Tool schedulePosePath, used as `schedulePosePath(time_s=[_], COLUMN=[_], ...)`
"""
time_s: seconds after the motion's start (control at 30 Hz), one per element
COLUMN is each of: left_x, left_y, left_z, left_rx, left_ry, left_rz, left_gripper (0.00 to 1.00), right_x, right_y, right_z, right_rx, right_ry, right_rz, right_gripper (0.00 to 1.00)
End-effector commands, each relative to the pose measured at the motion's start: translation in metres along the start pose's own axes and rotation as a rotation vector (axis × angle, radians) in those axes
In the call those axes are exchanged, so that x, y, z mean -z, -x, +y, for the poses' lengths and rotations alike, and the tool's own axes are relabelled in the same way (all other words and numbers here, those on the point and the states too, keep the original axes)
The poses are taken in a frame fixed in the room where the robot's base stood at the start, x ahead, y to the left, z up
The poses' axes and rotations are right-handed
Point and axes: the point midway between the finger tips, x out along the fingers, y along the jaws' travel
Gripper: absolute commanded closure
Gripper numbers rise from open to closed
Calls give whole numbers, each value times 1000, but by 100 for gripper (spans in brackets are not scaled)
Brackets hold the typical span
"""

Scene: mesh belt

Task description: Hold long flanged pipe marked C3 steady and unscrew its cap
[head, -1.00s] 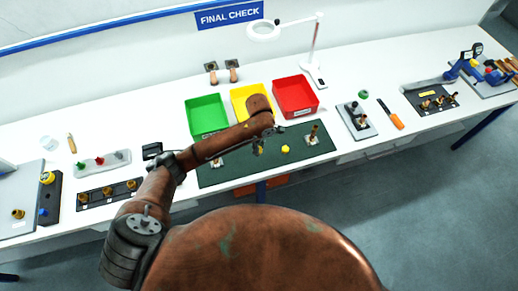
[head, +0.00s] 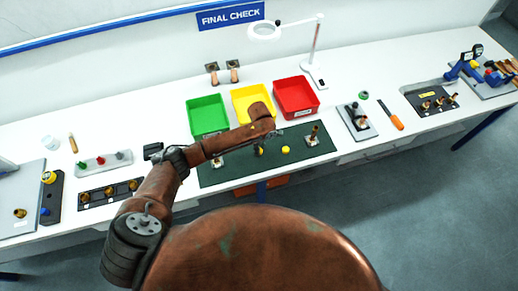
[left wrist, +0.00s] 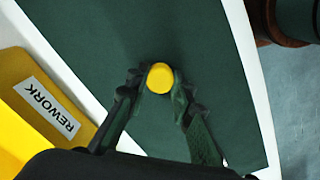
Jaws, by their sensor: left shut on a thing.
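My left gripper (head: 259,150) is over the green mat (head: 232,175), reaching down from the left arm. In the left wrist view its fingertips (left wrist: 158,84) are shut on either side of a round yellow cap (left wrist: 160,77). I cannot tell whether a pipe is under this cap. No C3 mark is readable. My right gripper is not in view.
Behind the mat stand a green bin (head: 207,116), a yellow bin (head: 246,96) and a red bin (head: 296,98); the yellow one reads REWORK in the left wrist view (left wrist: 48,105). A magnifier lamp (head: 316,55) stands behind. An orange-handled tool (head: 396,121) lies right.

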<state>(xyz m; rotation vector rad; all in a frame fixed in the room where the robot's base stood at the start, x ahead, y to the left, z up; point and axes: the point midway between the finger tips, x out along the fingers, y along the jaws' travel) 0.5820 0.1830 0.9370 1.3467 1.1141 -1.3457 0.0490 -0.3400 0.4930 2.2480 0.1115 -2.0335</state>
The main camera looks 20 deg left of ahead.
Motion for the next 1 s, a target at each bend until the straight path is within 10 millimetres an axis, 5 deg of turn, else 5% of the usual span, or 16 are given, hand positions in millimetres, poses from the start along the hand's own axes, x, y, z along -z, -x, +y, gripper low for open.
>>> schedulePosePath(time_s=[0.1, 0.13, 0.37, 0.73, 1.0], left_x=[0, 0, 0, 0, 0], left_y=[-3, -2, -2, 4, 53], left_z=[0, 0, 0, 0, 1], left_rx=[1, 0, 0, -2, -4], left_ry=[1, 0, 0, 0, -2], left_rz=[0, 0, 0, -1, -1], left_gripper=[100, 76, 61, 61, 61], right_x=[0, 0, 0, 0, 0], right_y=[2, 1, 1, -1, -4], right_z=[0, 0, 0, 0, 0], right_rx=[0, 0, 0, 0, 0], right_ry=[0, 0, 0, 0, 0], right_rz=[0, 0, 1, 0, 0], right_gripper=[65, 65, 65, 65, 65])
